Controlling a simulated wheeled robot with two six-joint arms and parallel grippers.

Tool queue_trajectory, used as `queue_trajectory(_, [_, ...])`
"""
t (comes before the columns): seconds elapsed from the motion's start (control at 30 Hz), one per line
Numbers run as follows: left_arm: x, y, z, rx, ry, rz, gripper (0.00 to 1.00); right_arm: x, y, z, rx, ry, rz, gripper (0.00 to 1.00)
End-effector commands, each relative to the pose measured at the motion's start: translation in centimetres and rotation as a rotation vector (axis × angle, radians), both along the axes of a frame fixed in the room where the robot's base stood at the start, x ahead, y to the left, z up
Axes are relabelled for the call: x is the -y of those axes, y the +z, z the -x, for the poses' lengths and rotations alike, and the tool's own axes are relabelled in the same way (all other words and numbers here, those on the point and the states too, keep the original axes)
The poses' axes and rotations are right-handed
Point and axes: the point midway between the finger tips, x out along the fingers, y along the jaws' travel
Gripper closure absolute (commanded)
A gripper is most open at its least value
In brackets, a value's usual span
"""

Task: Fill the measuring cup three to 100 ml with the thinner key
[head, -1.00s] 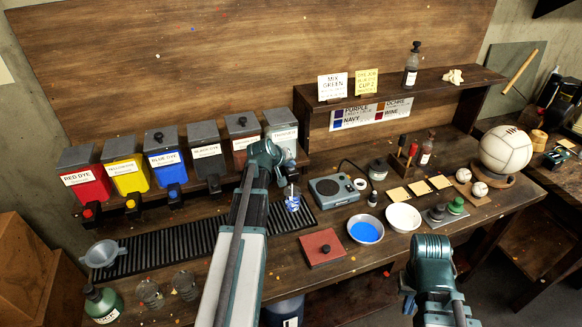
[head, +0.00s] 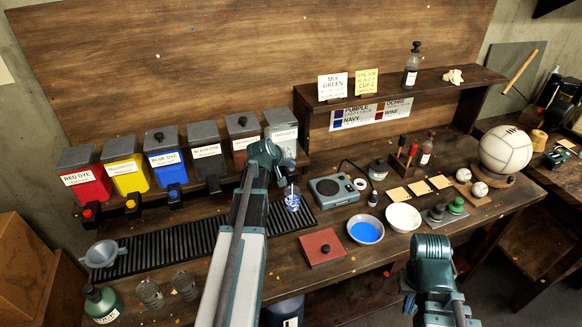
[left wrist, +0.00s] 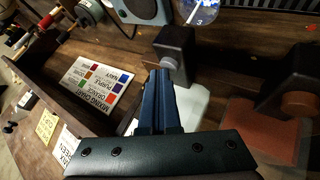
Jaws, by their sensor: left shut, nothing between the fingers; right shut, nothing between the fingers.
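The thinner dispenser (head: 281,129) is the pale, rightmost one in the row. My left gripper (head: 277,160) is shut and empty in front of it. In the left wrist view, the shut fingers (left wrist: 159,100) point at the dark key block (left wrist: 175,50) on the pale dispenser body (left wrist: 192,102); I cannot tell whether they touch. A clear measuring cup (head: 292,199) with blue marks and a white stick stands on the ribbed rack below; it also shows in the left wrist view (left wrist: 197,10). My right gripper (head: 410,296) is shut and empty at the front edge.
Red (head: 84,178), yellow (head: 128,176), blue (head: 168,170) and other dye dispensers stand left. Two clear cups (head: 149,293) (head: 186,285) and a green bottle (head: 102,303) stand front left. A grey scale (head: 334,190) and a bowl of blue (head: 366,230) are right of the rack (head: 180,246).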

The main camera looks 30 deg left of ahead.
Motion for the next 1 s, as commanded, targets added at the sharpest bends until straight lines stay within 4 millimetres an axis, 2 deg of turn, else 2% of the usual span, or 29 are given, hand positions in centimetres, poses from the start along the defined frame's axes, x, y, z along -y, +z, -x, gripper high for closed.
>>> queue_trajectory(0.43, [0.0, 1.8, 0.0, 0.0, 0.0, 0.0, 1.0, 0.0, 1.8, 0.0, 0.0, 0.0, 0.0, 1.0])
queue_trajectory(0.83, [0.0, 1.9, 0.0, 0.0, 0.0, 0.0, 1.0, 0.0, 1.9, 0.0, 0.0, 0.0, 0.0, 1.0])
queue_trajectory(1.0, [0.0, 2.8, 0.0, 0.0, 0.0, 0.0, 1.0, 0.0, 2.8, 0.0, 0.0, 0.0, 0.0, 1.0])
